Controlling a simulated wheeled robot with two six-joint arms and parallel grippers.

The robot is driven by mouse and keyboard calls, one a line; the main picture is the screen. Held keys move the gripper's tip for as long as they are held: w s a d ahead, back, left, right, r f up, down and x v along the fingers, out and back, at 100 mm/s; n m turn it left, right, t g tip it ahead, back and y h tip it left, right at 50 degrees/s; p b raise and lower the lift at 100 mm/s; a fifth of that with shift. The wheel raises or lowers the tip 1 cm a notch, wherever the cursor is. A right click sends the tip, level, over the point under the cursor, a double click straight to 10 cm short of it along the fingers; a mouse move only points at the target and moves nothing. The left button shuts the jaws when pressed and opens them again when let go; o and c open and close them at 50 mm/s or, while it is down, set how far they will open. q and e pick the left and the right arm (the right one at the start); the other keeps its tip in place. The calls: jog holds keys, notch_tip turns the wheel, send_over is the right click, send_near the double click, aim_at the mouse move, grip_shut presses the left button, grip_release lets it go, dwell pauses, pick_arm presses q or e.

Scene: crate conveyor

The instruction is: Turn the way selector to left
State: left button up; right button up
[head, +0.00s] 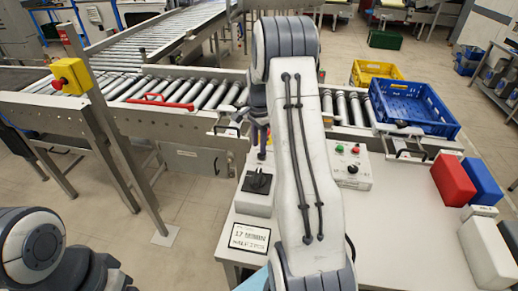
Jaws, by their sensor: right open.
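A black rotary knob (258,182) sits on top of a small grey box (251,203) at the front left of the white table; it looks like the way selector. Its pointer direction is too small to read surely. My right gripper (262,137) is open and empty, behind and above this knob in the picture, apart from it. My right arm's large white link hides part of the gripper and the space to its right. My left gripper is out of view; only part of my left arm shows at the lower left.
A control box (365,172) with green and red buttons and a black knob stands right of my arm. A sign (250,237) lies in front. Red (453,181) and blue (485,184) blocks stand right.

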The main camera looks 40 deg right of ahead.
aim_at(259, 154)
jog(key=shift+f, duration=1.65)
jog(key=shift+c, duration=0.3)
grip_shut()
